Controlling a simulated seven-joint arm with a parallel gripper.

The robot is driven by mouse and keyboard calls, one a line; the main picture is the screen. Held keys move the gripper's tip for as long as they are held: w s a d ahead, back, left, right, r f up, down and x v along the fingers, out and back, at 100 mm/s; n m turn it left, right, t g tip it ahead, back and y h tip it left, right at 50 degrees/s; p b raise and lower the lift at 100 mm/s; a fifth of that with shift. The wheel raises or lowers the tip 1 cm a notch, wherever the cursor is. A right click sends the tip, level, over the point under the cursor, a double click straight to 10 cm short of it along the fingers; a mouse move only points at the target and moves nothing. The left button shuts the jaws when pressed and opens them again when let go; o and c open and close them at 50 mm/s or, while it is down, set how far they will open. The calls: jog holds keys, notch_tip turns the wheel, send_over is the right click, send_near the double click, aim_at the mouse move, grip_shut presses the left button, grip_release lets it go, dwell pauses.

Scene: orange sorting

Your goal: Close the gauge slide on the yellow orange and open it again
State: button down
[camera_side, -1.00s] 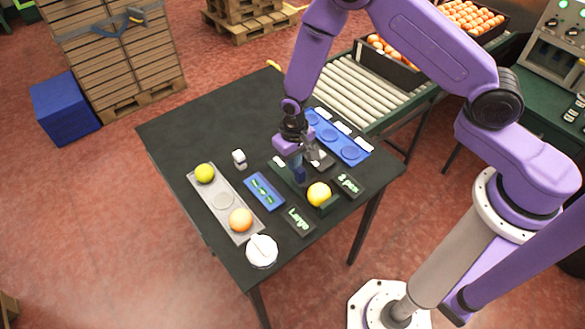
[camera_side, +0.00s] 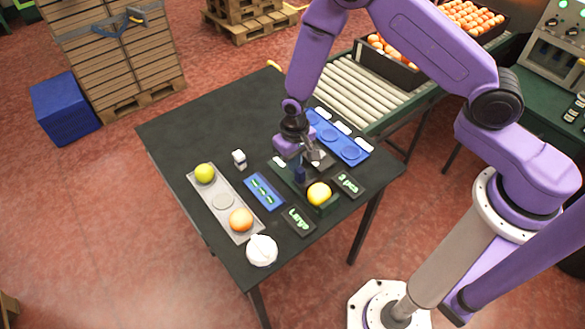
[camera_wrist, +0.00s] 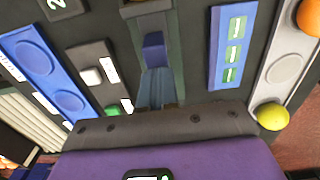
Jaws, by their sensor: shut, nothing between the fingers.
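The yellow orange (camera_side: 319,193) sits at the near end of the dark green gauge (camera_side: 286,172) on the black table. The blue slide (camera_side: 300,173) stands on the gauge track behind the orange. I cannot tell whether the slide touches the orange. In the wrist view the slide (camera_wrist: 153,47) shows in the middle of the track, and the orange is out of frame. My gripper (camera_side: 298,160) is shut and empty, at the slide's far side. Its fingertips are hard to make out, so I cannot tell whether they touch the slide.
A grey tray (camera_side: 228,221) at left holds a yellow-green orange (camera_side: 204,173) and an orange one (camera_side: 241,220). A blue marked panel (camera_side: 264,192), a "Large" plate (camera_side: 299,221) and another lettered plate (camera_side: 348,185) flank the gauge. A blue tray (camera_side: 338,138) lies behind; a white round object (camera_side: 262,251) stands in front.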

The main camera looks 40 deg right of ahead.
dwell(0.6)
jog(key=shift+w, duration=0.95)
notch_tip(320, 180, up, 8)
dwell(0.6)
jog(key=shift+r, duration=0.1)
jog(key=s+r+n, duration=0.4)
jog(key=s+r, duration=0.3)
jog(key=r, duration=0.1)
jog(key=s+d+r+n, duration=0.4)
jog(key=s+d+r, duration=0.1)
jog(key=s, duration=0.6)
jog(key=s+d+r+n, duration=0.4)
jog(key=s+d+r, duration=0.1)
jog(key=s, duration=0.6)
jog(key=shift+d+n, duration=0.3)
jog(key=shift+d, duration=0.55)
jog(key=c, duration=1.8)
grip_release()
jog(key=shift+w+r, duration=0.1)
